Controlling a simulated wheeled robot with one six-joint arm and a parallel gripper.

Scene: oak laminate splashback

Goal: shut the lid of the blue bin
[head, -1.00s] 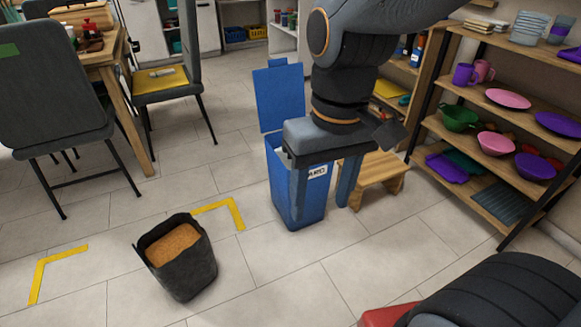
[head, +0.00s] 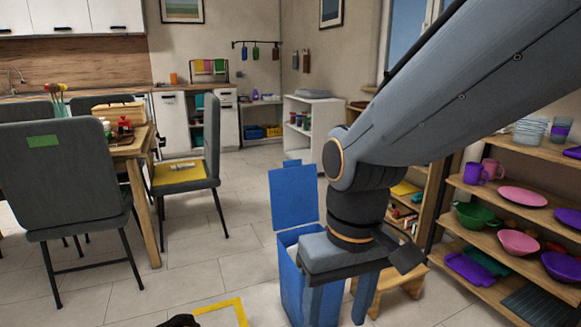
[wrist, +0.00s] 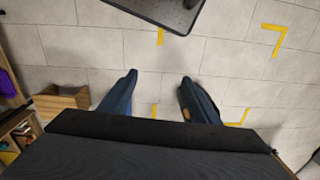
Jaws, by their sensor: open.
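The blue bin (head: 292,291) stands on the tiled floor in the head view, its lower part cut off by the bottom edge. Its blue lid (head: 294,197) is raised, standing upright at the back of the opening. My gripper (head: 335,308) points down, in front of the bin's right side in the picture, and hides part of its rim and body. I cannot tell whether it touches the bin. In the wrist view my gripper (wrist: 157,80) shows two fingers spread apart with only floor between them. I cannot make out the bin there.
A wooden stool (head: 402,292) stands right of the bin, beside a shelf of dishes (head: 480,232). A chair (head: 190,170) and table stand left. Yellow corner marks (head: 238,308) lie on the floor. A dark container (wrist: 165,12) shows at the wrist view's top.

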